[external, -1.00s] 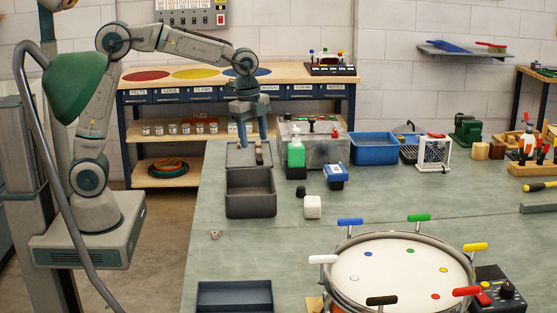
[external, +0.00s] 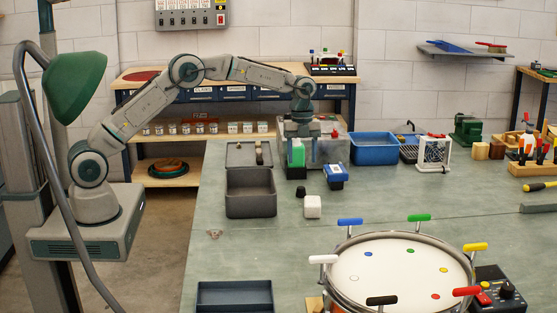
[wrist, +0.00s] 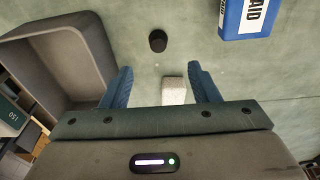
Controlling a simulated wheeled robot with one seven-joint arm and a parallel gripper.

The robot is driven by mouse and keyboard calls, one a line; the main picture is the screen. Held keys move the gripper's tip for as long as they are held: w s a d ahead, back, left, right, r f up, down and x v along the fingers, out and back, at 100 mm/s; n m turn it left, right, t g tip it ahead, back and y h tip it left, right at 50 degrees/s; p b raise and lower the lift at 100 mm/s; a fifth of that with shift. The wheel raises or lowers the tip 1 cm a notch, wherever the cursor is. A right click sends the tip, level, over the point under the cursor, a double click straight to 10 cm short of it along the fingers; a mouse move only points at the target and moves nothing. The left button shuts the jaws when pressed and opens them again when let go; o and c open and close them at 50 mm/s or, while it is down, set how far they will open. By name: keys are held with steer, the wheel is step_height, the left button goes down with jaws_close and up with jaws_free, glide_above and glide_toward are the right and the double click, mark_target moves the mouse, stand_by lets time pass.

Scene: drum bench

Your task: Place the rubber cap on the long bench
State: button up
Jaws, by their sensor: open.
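The rubber cap (external: 301,192) is a small black piece on the green top of the long bench (external: 420,205). It stands just behind a small white block (external: 312,207). In the wrist view the cap (wrist: 158,41) lies beyond my fingertips, with the white block (wrist: 174,91) between the two blue fingers. My gripper (wrist: 160,82) is open and empty.
A grey open bin (external: 250,206) stands left of the cap, close to my left finger in the wrist view. A blue first-aid box (external: 335,177) lies to the right. A drum (external: 400,275) fills the front. Bench between the bin and drum is mostly clear.

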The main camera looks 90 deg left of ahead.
glide_above(300, 189)
steer(key=a, duration=0.2)
steer(key=f, duration=0.5)
steer(key=shift+w+d, duration=0.1)
steer(key=shift+w, duration=0.25)
steer(key=shift+s+d+f+p, duration=0.15)
steer(key=shift+f+p, duration=0.35)
steer(key=shift+f, duration=0.85)
steer(key=shift+d+f+p, duration=0.15)
steer(key=shift+f+p, duration=0.35)
steer(key=shift+f, duration=0.85)
steer(key=c, duration=1.1)
steer(key=shift+r, duration=0.15)
